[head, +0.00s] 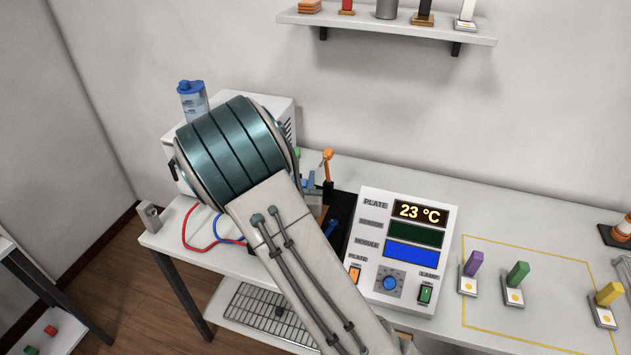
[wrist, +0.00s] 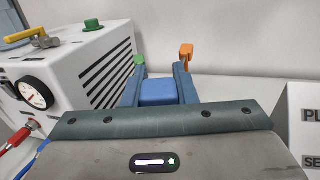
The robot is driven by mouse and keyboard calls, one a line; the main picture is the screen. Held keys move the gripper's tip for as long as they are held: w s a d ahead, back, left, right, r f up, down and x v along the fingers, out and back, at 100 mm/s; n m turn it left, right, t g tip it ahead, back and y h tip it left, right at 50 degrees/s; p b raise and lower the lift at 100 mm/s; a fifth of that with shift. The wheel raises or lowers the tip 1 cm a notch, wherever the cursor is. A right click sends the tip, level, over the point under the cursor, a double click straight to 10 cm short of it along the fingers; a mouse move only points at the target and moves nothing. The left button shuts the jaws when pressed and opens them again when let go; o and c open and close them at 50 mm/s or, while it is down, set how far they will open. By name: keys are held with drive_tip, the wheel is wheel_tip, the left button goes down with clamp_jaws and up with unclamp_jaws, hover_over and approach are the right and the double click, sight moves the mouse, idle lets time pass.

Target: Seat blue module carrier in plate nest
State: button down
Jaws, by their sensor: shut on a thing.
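The blue module carrier shows in the wrist view as a blue block (wrist: 158,92) between the two fingers of my gripper (wrist: 159,84). My gripper is shut on it. In the head view a small blue part (head: 308,181) shows just past my arm, but I cannot tell whether it is the carrier or a finger. My arm hides most of the area around it. The plate nest cannot be made out, so I cannot tell whether the carrier touches it. An orange lever (head: 327,162) stands upright just beyond; an orange part (wrist: 187,56) also shows in the wrist view.
A control box (head: 366,222) reading 23 °C stands right of my gripper. Purple (head: 474,263), green (head: 518,272) and yellow (head: 608,293) modules stand farther right. A vented white unit (wrist: 85,75) with a gauge stands left. Red and blue leads (head: 205,243) run near my arm.

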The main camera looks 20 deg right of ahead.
drive_tip(key=w+f+h+b, duration=0.1)
drive_tip(key=f+m+h+b, duration=0.1)
drive_tip(key=shift+w+f+m+g, duration=0.3)
drive_tip(key=shift+w+f+g, duration=0.1)
drive_tip(key=shift+w+d+f+m+g+h+b, duration=0.3)
drive_tip(key=shift+w+f+m+g+h+b, duration=0.15)
drive_tip(key=shift+b, duration=0.3)
drive_tip(key=shift+r, duration=0.15)
drive_tip(key=shift+a, duration=0.1)
drive_tip(key=shift+f+b, duration=2.35)
drive_tip(key=shift+f, duration=0.45)
drive_tip(key=shift+s+f+b, duration=0.1)
drive_tip(key=shift+f+b, duration=0.05)
drive_tip(key=shift+b, duration=0.15)
drive_tip(key=shift+f+b, duration=0.7)
drive_tip(key=shift+f, duration=0.15)
drive_tip(key=c, duration=1.1)
unclamp_jaws()
